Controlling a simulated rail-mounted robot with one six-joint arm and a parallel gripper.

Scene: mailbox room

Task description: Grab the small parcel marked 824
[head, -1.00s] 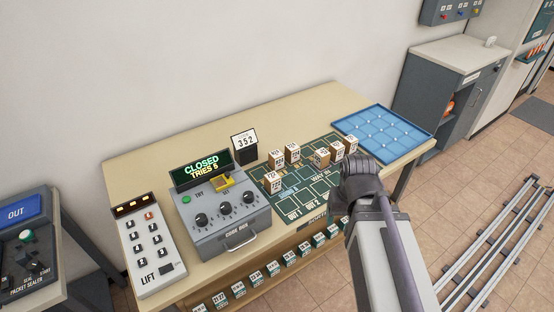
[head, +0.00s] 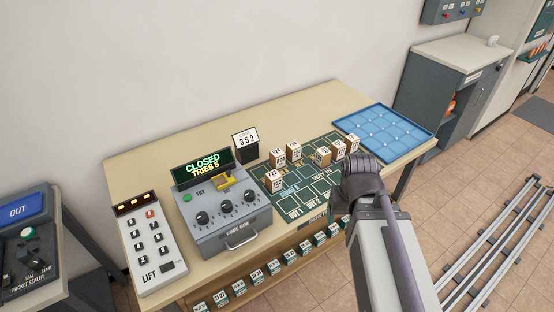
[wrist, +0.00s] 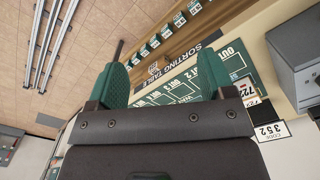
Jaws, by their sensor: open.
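Several small tan-and-white parcels stand on the green sorting mat (head: 310,190) in the head view: a back-left pair (head: 277,157) and (head: 293,152), one in the middle (head: 322,158), two at the right (head: 338,149) and (head: 352,143), and one at the front left (head: 273,180). Their numbers are too small to read surely, so I cannot tell which is 824. In the wrist view, one parcel (wrist: 246,90) seems to read 722 or 727. My gripper (wrist: 162,78) is open and empty, its green-padded fingers apart over the mat's front edge; in the head view it is right of the parcels.
A grey code box (head: 228,215) reading CLOSED, TRIES 5 and a lift panel (head: 150,245) stand left of the mat. A card (head: 245,140) reads 352. A blue tray (head: 385,132) lies at the back right. Tagged slots (head: 257,277) line the table's front.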

